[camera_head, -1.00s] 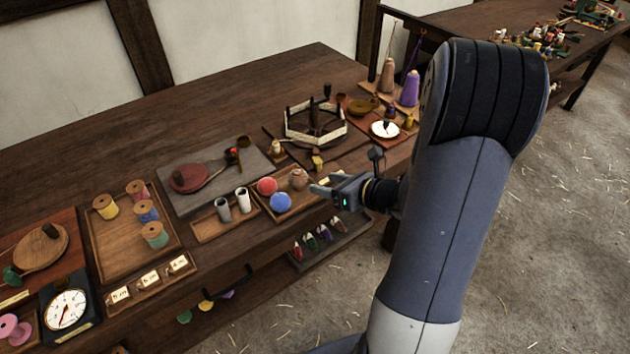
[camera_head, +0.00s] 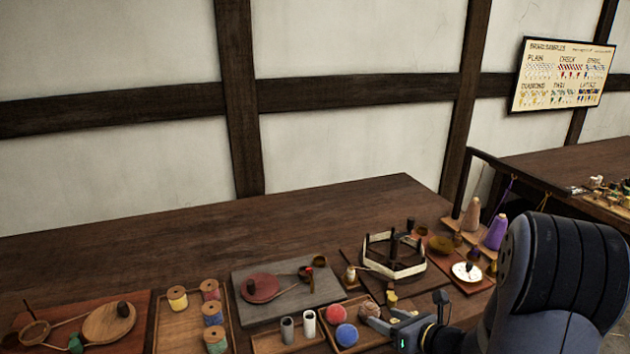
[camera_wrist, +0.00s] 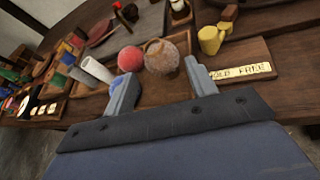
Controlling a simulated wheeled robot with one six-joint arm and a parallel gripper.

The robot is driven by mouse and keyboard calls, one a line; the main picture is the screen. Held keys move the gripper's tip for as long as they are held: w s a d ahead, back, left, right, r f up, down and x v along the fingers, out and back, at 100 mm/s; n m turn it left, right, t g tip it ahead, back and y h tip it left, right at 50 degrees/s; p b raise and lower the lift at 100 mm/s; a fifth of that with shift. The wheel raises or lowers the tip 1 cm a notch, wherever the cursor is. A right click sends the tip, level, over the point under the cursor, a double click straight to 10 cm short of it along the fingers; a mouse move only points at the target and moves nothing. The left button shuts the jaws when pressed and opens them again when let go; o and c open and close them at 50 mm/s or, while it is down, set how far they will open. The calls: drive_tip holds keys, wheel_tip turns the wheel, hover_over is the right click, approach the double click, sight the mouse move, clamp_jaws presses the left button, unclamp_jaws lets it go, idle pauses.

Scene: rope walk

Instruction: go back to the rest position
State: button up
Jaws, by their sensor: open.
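My gripper (camera_wrist: 160,95) is open in the wrist view, its two fingers spread with nothing held between them. Beyond the fingers lie a red ball (camera_wrist: 131,59) and a brown ball (camera_wrist: 161,56) in a wooden tray; a blue ball is partly hidden behind the left finger. In the head view my gripper (camera_head: 392,322) is at the front edge of the bench (camera_head: 130,245), by the brown ball (camera_head: 369,310). My arm fills the lower right. The red ball (camera_head: 335,314) and blue ball (camera_head: 346,335) lie left of the gripper.
A tray of thread spools (camera_head: 177,298) and a grey board with a red disc (camera_head: 260,289) stand to the left. A white-sided wooden frame (camera_head: 393,257) and cones of thread (camera_head: 496,232) stand to the right. The back of the bench is clear.

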sight(376, 316)
drive_tip(key=x, duration=0.6)
drive_tip(key=shift+s, duration=0.1)
drive_tip(key=shift+w+a+f, duration=0.25)
drive_tip(key=shift+w+f, duration=0.15)
